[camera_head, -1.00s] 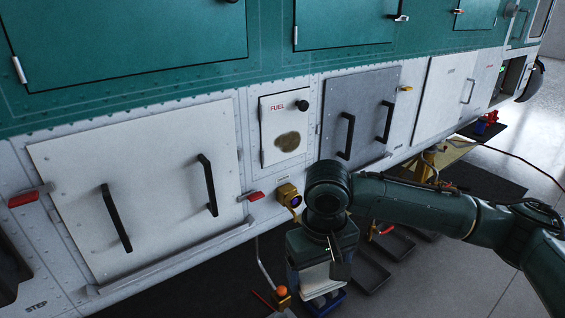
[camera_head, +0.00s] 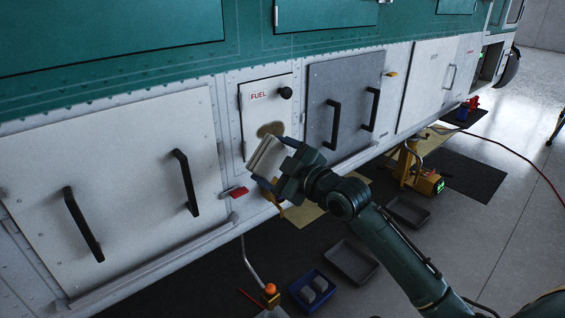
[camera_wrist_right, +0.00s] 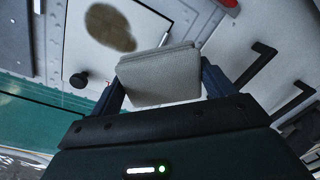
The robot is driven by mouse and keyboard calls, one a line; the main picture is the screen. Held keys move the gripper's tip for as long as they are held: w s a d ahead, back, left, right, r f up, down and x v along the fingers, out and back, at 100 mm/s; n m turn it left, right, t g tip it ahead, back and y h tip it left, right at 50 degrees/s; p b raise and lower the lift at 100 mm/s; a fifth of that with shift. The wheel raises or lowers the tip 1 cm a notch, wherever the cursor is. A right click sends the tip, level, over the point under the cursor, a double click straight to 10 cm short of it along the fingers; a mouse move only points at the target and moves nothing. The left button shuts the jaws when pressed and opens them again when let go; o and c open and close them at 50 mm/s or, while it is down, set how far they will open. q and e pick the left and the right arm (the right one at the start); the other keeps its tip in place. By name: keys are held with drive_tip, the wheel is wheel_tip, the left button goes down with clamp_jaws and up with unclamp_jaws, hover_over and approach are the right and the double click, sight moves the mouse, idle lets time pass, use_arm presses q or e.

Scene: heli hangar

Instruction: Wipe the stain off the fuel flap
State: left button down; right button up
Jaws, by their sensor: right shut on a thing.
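The white fuel flap (camera_head: 262,93) is marked FUEL and has a black knob (camera_head: 285,93). A brown stain (camera_head: 270,129) lies on its lower part; the held pad hides some of the flap below it. The stain shows whole in the right wrist view (camera_wrist_right: 110,27). My right gripper (camera_head: 276,164) is shut on a folded light grey cloth pad (camera_head: 263,157), also seen between the fingers in the wrist view (camera_wrist_right: 160,77). The pad is just below the stain in the head view and seems apart from the flap. My left gripper is not in view.
A white panel (camera_head: 120,150) with black handles is left of the flap, a grey panel (camera_head: 343,85) right of it. A red latch (camera_head: 238,192) sticks out nearby. Below stand a blue tray (camera_head: 312,292), grey trays (camera_head: 350,262) and a yellow stand (camera_head: 408,165).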

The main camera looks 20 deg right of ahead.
sight(253, 140)
drive_tip(key=shift+w+d+f+m+t+h, duration=0.15)
drive_tip(key=shift+d+m+t+h, duration=0.25)
drive_tip(key=shift+d, duration=0.55)
drive_tip(key=shift+w, duration=0.25)
drive_tip(key=b+x, duration=0.1)
drive_tip(key=x, duration=0.2)
drive_tip(key=shift+w+a+b, duration=0.15)
drive_tip(key=shift+w+b, duration=0.05)
drive_tip(key=shift+b, duration=0.15)
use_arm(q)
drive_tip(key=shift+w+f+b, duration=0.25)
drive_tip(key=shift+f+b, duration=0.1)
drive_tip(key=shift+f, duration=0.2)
use_arm(e)
drive_tip(key=shift+x, duration=0.95)
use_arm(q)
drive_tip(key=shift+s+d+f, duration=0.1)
use_arm(e)
drive_tip(key=shift+a, duration=0.1)
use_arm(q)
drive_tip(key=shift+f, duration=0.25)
use_arm(e)
drive_tip(key=shift+x, duration=0.95)
use_arm(q)
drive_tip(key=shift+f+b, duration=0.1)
drive_tip(key=shift+b, duration=0.2)
